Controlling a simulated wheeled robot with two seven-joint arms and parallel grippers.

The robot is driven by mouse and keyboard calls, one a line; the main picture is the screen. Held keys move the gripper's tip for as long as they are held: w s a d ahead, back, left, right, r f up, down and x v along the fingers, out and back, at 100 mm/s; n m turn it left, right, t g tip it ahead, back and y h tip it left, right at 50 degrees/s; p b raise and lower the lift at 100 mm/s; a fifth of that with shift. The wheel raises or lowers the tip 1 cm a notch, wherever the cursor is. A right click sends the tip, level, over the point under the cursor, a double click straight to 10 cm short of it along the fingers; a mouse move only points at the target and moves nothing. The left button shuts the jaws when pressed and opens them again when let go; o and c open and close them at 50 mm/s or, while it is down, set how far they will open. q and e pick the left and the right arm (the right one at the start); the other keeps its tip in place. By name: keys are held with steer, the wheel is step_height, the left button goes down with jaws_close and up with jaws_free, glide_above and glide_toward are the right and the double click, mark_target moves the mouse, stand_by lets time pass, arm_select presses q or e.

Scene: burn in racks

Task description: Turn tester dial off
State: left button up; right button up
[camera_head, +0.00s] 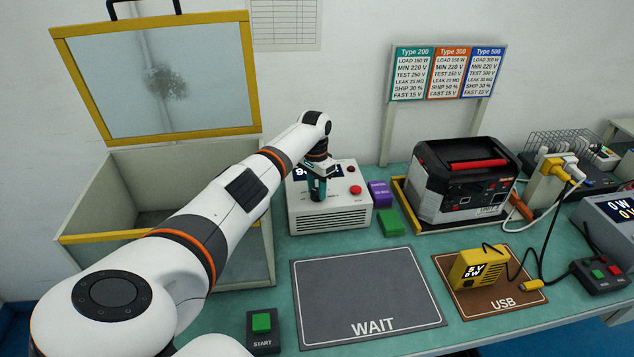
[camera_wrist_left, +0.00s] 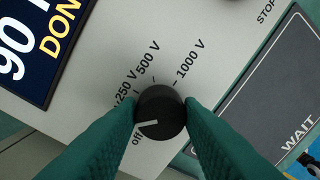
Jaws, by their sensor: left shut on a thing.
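The tester (camera_head: 325,215) is a pale box with a dark display and a red button, standing at the back of the table. Its black dial (camera_wrist_left: 172,108) shows in the left wrist view, with marks for off, 250 V, 500 V and 1000 V. The dial's white pointer line points to the lower left, close to the "off" label. My left gripper (camera_head: 317,192) reaches down onto the tester's front. In the left wrist view its green fingers (camera_wrist_left: 161,112) are shut on the dial, one on each side. The dial is hidden behind the gripper in the head view. My right gripper is out of view.
An open chamber (camera_head: 100,210) with a raised yellow-framed lid is left of the tester. Purple and green blocks (camera_head: 390,222) sit right of it, beside a black power station (camera_head: 450,205). The grey WAIT mat (camera_head: 365,290) in front is clear.

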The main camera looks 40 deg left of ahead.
mark_target(314, 190)
arm_select(q)
steer(key=n+p, duration=0.2)
steer(key=n, duration=0.1)
steer(key=n+p, duration=0.1)
steer(key=shift+r+n, duration=0.3)
steer(key=n+p, duration=0.2)
steer(key=n, duration=0.1)
steer(key=shift+f, duration=0.1)
steer(key=shift+n, duration=0.7)
steer(key=shift+a+p, duration=0.1)
steer(key=shift+p, duration=0.2)
steer(key=o, duration=1)
steer(key=shift+f, duration=0.1)
steer(key=shift+r, duration=0.35)
steer(key=r, duration=1.1)
steer(key=shift+s+a+r+b, duration=0.15)
steer(key=shift+s+a+b, duration=0.05)
steer(key=shift+s+b, duration=0.1)
